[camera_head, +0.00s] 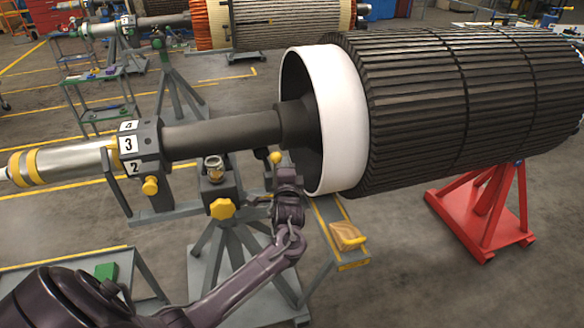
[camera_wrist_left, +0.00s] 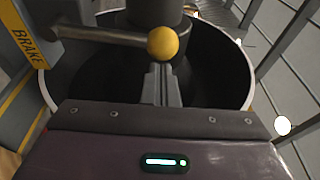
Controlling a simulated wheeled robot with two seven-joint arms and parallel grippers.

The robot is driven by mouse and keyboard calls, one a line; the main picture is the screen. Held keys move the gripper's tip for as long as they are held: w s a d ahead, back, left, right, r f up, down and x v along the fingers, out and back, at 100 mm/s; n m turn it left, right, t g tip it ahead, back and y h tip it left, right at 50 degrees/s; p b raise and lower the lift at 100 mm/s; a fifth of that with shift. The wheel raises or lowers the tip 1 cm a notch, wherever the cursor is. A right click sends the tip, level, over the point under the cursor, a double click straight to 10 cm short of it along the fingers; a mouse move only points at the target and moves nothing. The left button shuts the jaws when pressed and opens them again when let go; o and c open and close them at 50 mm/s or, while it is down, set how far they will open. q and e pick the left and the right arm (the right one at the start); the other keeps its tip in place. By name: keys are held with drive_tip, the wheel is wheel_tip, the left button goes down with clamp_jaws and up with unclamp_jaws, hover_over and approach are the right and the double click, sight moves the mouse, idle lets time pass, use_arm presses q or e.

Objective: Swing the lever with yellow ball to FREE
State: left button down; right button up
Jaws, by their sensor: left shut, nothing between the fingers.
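The yellow ball (camera_head: 275,157) sits at the end of the lever, beside the dark shaft (camera_head: 222,134) and left of the white rotor ring. In the left wrist view the ball (camera_wrist_left: 163,43) ends a grey lever rod (camera_wrist_left: 105,35) that runs in from the left. My left gripper (camera_head: 283,168) is just beside the ball in the head view. In the left wrist view its closed fingers (camera_wrist_left: 161,72) hold nothing, and their tips lie just below the ball. I cannot tell if they touch it. A label reads BRAKE (camera_wrist_left: 26,47); no FREE label is legible. My right gripper is out of view.
The black rotor (camera_head: 440,100) with its white ring (camera_head: 340,120) fills the right side, above a red stand (camera_head: 485,205). A grey stand with a yellow knob (camera_head: 222,209) is left of my gripper. A wooden block (camera_head: 347,236) lies on a narrow shelf at right.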

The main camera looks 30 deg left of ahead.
use_arm(q)
drive_tip(key=shift+s+a+n, duration=0.6)
drive_tip(key=shift+n, duration=0.3)
drive_tip(key=s+a+f+n+y+b, duration=0.1)
drive_tip(key=s+a+n, duration=0.3)
drive_tip(key=n, duration=0.1)
drive_tip(key=shift+s+t, duration=0.35)
drive_tip(key=shift+t, duration=0.05)
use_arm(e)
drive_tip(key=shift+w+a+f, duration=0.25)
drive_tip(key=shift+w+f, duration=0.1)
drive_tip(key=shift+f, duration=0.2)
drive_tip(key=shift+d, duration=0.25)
use_arm(q)
drive_tip(key=shift+f, duration=0.1)
